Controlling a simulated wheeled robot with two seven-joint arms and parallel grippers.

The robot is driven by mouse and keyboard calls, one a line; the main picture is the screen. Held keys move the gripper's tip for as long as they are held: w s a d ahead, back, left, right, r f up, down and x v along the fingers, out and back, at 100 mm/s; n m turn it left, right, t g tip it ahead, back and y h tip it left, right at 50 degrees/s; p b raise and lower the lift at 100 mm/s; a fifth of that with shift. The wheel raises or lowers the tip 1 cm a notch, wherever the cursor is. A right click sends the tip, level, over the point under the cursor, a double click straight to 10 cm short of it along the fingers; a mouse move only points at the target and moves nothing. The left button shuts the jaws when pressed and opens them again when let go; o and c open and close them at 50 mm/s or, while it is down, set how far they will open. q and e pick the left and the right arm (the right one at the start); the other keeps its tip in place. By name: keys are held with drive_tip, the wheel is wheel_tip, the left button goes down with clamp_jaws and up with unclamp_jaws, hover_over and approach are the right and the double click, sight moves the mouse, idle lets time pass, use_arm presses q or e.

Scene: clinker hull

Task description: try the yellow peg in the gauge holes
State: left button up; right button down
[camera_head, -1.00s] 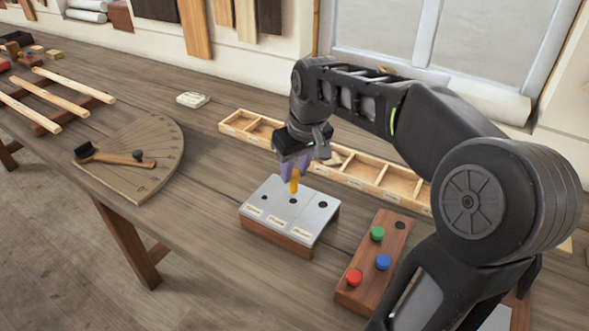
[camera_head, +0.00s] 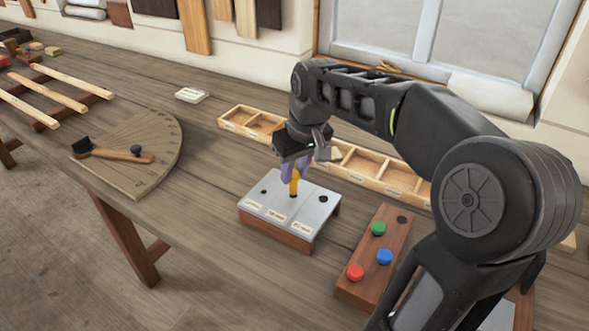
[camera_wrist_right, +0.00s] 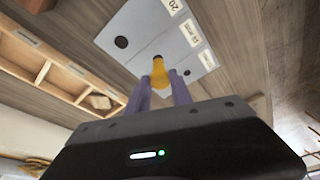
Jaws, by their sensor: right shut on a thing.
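My right gripper (camera_head: 290,171), with purple fingers, is shut on the yellow peg (camera_head: 294,186). It holds the peg about upright over the middle of the gauge block (camera_head: 278,213), a grey metal plate on a wooden base with a row of holes and labels. The peg's lower end is at the middle hole; I cannot tell how far in it is. The left hole (camera_head: 264,191) and right hole (camera_head: 322,199) are empty. In the right wrist view, the peg (camera_wrist_right: 160,68) hides the middle hole between the plate's two other holes. My left gripper is not in view.
A wooden peg stand (camera_head: 362,283) with green, blue and red pegs and one empty hole is right of the gauge. A divided wooden tray (camera_head: 246,121) runs behind it. A fan-shaped board (camera_head: 140,175) lies left; bench between is clear.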

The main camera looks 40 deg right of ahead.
drive_tip(key=shift+f+b, duration=0.6)
drive_tip(key=shift+f, duration=0.1)
idle(0.6)
drive_tip(key=shift+r, duration=0.1)
drive_tip(key=shift+r+p, duration=1.4)
drive_tip(key=shift+r, duration=0.25)
